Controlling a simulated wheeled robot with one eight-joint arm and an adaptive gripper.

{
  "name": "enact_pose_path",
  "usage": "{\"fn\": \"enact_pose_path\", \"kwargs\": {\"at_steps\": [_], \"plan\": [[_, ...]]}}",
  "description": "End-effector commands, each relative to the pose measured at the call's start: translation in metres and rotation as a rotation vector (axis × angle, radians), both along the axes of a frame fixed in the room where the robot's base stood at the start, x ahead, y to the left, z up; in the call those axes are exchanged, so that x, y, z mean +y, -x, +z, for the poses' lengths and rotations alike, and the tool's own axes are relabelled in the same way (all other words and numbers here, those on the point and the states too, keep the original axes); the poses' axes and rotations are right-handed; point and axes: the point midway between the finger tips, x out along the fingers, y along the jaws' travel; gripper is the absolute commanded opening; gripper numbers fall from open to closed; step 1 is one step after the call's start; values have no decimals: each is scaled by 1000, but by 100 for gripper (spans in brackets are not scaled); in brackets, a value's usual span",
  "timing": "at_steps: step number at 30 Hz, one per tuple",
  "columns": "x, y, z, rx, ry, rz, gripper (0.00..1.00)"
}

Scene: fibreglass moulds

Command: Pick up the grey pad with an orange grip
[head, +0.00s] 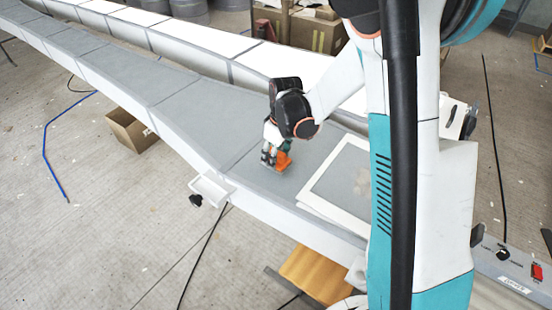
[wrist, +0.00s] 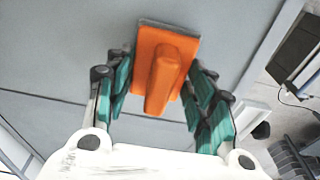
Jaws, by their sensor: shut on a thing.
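The grey pad with an orange grip (wrist: 163,70) sits between the two fingers of my gripper (wrist: 160,88) in the wrist view. Its orange plate and raised handle face the camera, and a thin grey edge of the pad shows at the top. In the head view the orange grip (head: 283,160) shows at the fingertips of my gripper (head: 272,155), over the grey mould surface. My gripper is shut on it. I cannot tell whether the pad's underside touches the surface, as it is hidden.
The long grey mould (head: 200,120) runs from upper left to lower right. A white-framed panel (head: 318,208) lies on it to the right of my gripper. A cardboard box (head: 128,132) and a blue hose (head: 46,150) are on the floor at left. A wooden stool (head: 318,272) stands below.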

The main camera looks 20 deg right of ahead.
Motion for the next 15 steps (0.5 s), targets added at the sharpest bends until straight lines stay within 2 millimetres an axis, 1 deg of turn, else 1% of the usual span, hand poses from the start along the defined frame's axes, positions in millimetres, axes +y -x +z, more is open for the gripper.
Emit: {"fn": "enact_pose_path", "kwargs": {"at_steps": [5, 8, 11, 14, 15], "plan": [[0, 0, 2, 0, 0, 0, 25], [0, 0, 7, 0, 0, 0, 25], [0, 0, 17, 0, 0, 0, 25], [0, 0, 33, 0, 0, 0, 25], [0, 0, 41, 0, 0, 0, 25]]}}
